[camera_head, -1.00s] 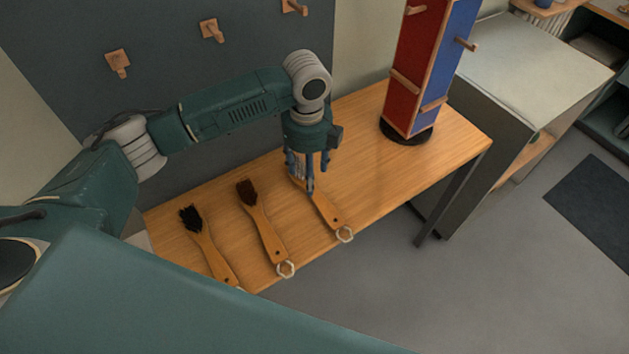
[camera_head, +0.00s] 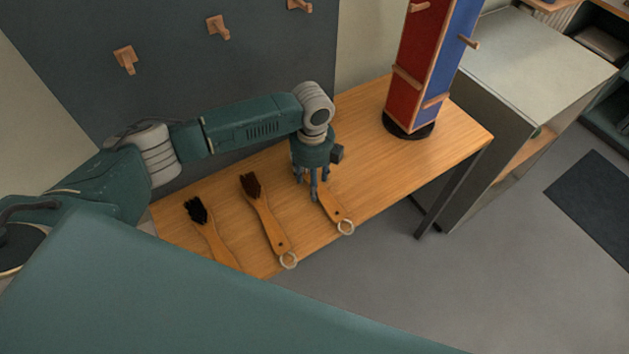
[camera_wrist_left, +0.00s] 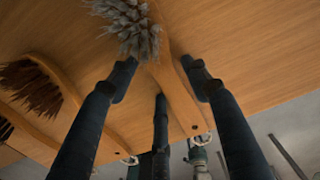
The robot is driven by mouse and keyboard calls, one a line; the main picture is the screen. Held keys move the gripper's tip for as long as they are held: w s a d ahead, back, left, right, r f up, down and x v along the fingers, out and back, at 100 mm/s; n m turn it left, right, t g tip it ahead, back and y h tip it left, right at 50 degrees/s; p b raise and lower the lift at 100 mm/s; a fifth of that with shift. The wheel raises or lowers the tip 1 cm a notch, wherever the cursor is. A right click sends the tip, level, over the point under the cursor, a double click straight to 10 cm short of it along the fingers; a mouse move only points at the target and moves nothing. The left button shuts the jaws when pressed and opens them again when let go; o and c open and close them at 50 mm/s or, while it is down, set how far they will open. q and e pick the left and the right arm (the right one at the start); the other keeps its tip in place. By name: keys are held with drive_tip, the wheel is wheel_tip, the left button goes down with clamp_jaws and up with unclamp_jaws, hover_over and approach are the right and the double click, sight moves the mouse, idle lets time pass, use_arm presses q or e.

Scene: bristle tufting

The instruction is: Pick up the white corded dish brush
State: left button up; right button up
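The white corded dish brush (camera_head: 333,207) lies on the wooden table, its wooden handle pointing to the front edge, with a pale cord loop (camera_head: 346,227) at its end. In the left wrist view its greyish-white bristles (camera_wrist_left: 130,24) face up and its handle (camera_wrist_left: 178,95) runs between my fingers. My left gripper (camera_head: 312,188) is low over the bristle end and hides it in the head view. In the left wrist view the left gripper (camera_wrist_left: 160,72) is open, its fingers spread around the brush; contact cannot be told. My right gripper is not in view.
A brown-bristled brush (camera_head: 266,220) with a cord loop and a black-bristled brush (camera_head: 210,235) lie to the left on the table (camera_head: 375,175). A red and blue pegged tower (camera_head: 424,70) stands at the back right.

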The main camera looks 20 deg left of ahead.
use_arm(q)
drive_tip(key=c, duration=0.8)
drive_tip(key=shift+o, duration=0.2)
drive_tip(key=shift+w+r, duration=0.1)
drive_tip(key=shift+r, duration=0.35)
wheel_tip(320, 180, up, 19)
drive_tip(key=b, duration=0.3)
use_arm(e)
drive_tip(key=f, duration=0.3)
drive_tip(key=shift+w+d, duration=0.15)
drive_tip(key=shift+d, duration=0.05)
